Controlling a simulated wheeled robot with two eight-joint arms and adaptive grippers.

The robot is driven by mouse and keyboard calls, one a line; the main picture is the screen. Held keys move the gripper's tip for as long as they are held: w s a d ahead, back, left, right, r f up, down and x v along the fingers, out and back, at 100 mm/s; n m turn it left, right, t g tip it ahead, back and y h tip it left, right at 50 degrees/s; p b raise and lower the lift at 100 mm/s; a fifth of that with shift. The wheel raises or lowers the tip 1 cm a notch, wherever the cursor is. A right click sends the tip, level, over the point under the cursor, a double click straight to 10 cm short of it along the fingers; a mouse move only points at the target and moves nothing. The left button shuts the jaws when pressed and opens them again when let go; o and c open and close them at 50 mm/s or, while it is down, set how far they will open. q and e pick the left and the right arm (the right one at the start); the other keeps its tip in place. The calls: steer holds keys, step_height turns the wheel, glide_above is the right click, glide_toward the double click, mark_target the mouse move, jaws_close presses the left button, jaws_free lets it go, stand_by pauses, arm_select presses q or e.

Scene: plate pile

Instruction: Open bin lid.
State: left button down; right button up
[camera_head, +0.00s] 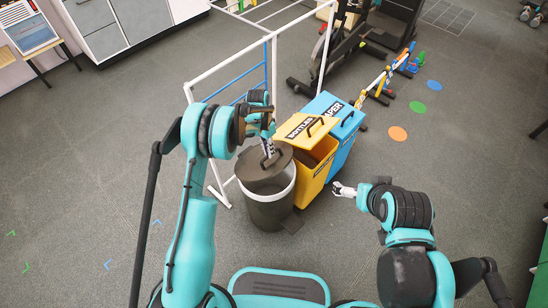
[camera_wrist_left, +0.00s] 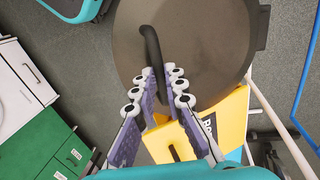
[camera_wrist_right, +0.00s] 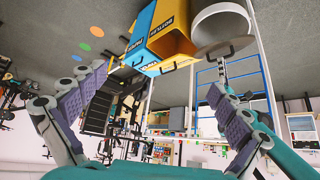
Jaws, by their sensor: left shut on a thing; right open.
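A grey round bin (camera_head: 268,212) with a white rim stands in front of me. Its dark round lid (camera_head: 262,170) is tilted and partly off the rim. My left gripper (camera_head: 267,148) is shut on the lid's black handle (camera_wrist_left: 150,45), which shows between the fingers in the left wrist view. Next to it stand a yellow BOTTLES bin (camera_head: 315,175), with a dark gap under its lid (camera_head: 303,130), and a blue PAPER bin (camera_head: 343,150). My right gripper (camera_head: 340,190) is open and empty, right of the yellow bin.
A white tube frame (camera_head: 235,70) with blue bars stands close behind the bins. Exercise gear (camera_head: 350,45) and a low hurdle (camera_head: 385,75) are farther back. Orange, green and blue floor discs (camera_head: 397,133) lie to the right, where the floor is mostly clear.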

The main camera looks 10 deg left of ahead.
steer(key=shift+r, duration=0.3)
steer(key=shift+c, duration=0.3)
steer(key=c, duration=0.5)
steer(key=shift+w+a, duration=0.15)
steer(key=shift+w, duration=0.05)
steer(key=c, duration=0.5)
steer(key=w+m, duration=0.1)
steer(key=w+a+m, duration=0.1)
steer(key=w, duration=0.1)
steer(key=w+a+m, duration=0.1)
steer(key=m, duration=0.1)
steer(key=shift+w+r+y, duration=0.2)
steer(key=shift+w+y, duration=0.05)
steer(key=shift+y, duration=0.15)
jaws_close()
steer(key=m+g+y, duration=0.2)
steer(key=m+y, duration=0.3)
steer(key=m, duration=1.7)
glide_above(276, 150)
steer(key=s+d, duration=0.5)
step_height(276, 150, down, 20)
steer(key=f, duration=0.1)
steer(key=x, duration=0.9)
steer(key=shift+w+d, duration=0.15)
steer(key=shift+d, duration=0.05)
